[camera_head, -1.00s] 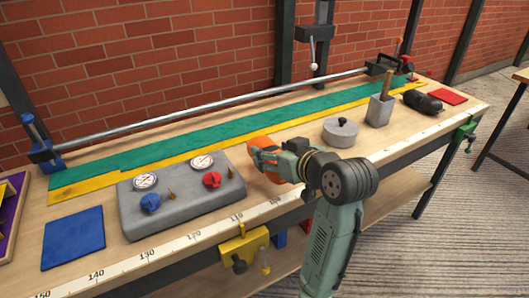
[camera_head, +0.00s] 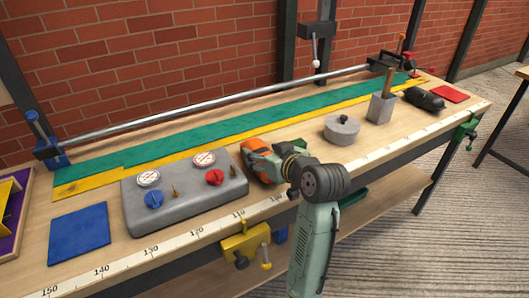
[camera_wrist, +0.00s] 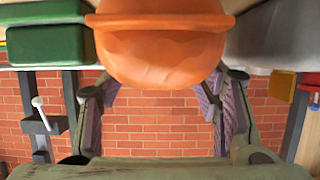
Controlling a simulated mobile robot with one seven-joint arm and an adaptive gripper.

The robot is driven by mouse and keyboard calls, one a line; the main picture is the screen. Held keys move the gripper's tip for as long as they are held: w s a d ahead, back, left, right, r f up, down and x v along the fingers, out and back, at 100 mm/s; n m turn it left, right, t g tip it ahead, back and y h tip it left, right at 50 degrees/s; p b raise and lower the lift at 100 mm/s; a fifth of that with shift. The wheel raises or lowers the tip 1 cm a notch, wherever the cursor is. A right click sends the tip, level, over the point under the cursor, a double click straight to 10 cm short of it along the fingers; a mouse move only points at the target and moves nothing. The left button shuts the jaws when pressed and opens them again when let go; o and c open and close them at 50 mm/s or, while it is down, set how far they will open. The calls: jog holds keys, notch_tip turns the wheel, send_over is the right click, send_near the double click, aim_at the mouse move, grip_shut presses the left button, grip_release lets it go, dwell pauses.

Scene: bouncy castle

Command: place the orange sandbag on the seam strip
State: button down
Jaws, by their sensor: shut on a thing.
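The orange sandbag (camera_head: 257,146) is in my gripper (camera_head: 262,164), just right of the grey gauge panel and on the near side of the strip. In the wrist view the sandbag (camera_wrist: 165,55) is a rounded orange body with a raised band, between the two purple-padded fingers. My gripper and wrist hide part of it in the head view, and I cannot tell its exact height above the bench. The seam strip is a long band, green (camera_head: 215,127) at the back and yellow (camera_head: 95,184) along the front, running along the bench.
The grey gauge panel (camera_head: 185,207) with blue and red knobs stands close to my gripper's left. A lidded grey pot (camera_head: 342,130), a grey holder (camera_head: 381,107) and a black object (camera_head: 424,99) stand to the right. A metal rail (camera_head: 215,104) runs behind the strip.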

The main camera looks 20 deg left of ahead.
jog(key=c, duration=0.5)
grip_release()
jog(key=shift+f, duration=0.1)
